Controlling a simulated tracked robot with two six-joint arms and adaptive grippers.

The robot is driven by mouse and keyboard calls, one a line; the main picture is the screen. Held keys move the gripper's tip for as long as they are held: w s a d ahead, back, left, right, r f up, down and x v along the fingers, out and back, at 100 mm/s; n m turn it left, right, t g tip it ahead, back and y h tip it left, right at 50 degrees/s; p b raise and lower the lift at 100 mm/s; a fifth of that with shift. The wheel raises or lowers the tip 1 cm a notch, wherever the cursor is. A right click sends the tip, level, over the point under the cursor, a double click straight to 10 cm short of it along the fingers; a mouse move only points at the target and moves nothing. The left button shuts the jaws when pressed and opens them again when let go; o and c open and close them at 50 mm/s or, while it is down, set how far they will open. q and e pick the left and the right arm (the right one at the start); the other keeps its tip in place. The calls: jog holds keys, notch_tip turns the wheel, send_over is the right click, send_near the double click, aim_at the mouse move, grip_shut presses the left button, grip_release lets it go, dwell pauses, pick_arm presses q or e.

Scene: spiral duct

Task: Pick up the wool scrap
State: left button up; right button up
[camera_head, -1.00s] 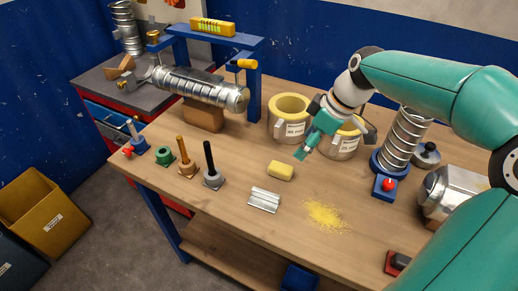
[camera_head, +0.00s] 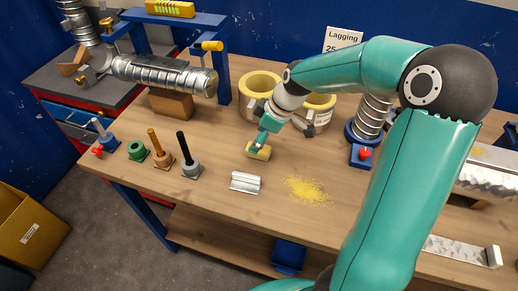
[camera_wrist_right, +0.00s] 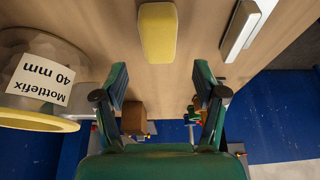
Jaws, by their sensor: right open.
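The wool scrap (camera_head: 258,153) is a small yellow block with rounded edges, lying on the wooden bench (camera_head: 225,215). My right gripper (camera_head: 261,142) is just above it in the head view and hides part of its upper side. In the right wrist view the wool scrap (camera_wrist_right: 158,32) lies ahead of the open fingers (camera_wrist_right: 160,82), roughly centred between them. Nothing is between the fingers. I cannot tell whether a fingertip touches the scrap. My left gripper is not in view.
A silver angled metal piece (camera_head: 245,183) and yellow dust (camera_head: 307,190) lie in front of the scrap. Two yellow lagging rolls (camera_head: 258,84) stand behind it. Upright pegs (camera_head: 188,160) stand to the left. A spiral duct (camera_head: 160,76) rests at the back left.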

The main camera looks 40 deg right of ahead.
jog(key=p+x, duration=0.1)
jog(key=x, duration=0.4)
jog(key=shift+f, duration=0.1)
jog(key=c, duration=1)
